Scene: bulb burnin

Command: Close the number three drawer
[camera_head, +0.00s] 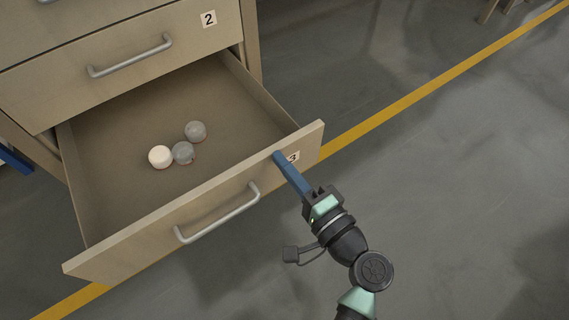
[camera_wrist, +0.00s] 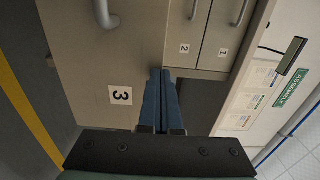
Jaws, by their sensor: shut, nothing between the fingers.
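The number three drawer (camera_head: 160,230) is pulled well out of the beige cabinet in the head view. Its front, with a grey bar handle (camera_head: 218,213) and a "3" label, also shows in the wrist view (camera_wrist: 85,65). Three round objects lie inside the drawer: one cream (camera_head: 160,156) and two grey (camera_head: 195,131).
The number two drawer (camera_head: 140,55) above is shut, with its own handle (camera_head: 130,57). A yellow line (camera_head: 430,90) runs across the grey floor. The floor right of the drawer is clear. A green sign (camera_wrist: 291,88) hangs on the wall in the wrist view.

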